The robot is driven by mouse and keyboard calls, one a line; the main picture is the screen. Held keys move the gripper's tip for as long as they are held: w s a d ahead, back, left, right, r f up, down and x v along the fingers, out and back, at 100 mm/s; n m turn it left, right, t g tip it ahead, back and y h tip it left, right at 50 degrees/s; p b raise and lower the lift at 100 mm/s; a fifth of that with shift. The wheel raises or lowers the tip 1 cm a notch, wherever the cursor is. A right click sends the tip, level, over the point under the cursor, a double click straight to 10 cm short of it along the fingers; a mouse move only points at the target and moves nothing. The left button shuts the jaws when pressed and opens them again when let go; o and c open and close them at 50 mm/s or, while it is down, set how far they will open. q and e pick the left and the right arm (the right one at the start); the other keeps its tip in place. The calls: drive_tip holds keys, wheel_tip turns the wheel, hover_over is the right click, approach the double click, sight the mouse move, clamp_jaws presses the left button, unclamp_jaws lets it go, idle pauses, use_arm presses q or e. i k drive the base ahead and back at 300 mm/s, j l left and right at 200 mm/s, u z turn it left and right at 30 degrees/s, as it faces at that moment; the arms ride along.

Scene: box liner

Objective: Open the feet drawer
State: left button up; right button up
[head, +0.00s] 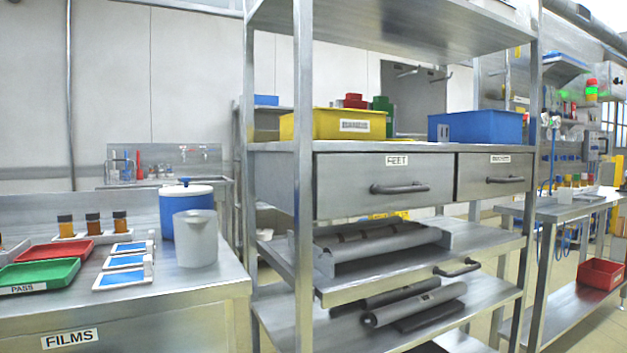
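The feet drawer (345,192) is a grey metal drawer front in the shelf unit at the centre of the head view. It bears a white label reading FEET (397,160) and a dark bar handle (400,188). The drawer looks shut, flush with the drawer beside it. Neither of my grippers shows in the head view, so nothing is seen touching the handle.
A second drawer (480,170) with a handle sits to the right. Above stand a yellow bin (320,124) and a blue bin (470,127). A pull-out shelf (420,262) with rollers lies below. A shelf post (303,240) stands left. The FILMS bench (180,295) is farther left.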

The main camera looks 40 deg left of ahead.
sight(345, 184)
drive_tip(key=u, duration=0.85)
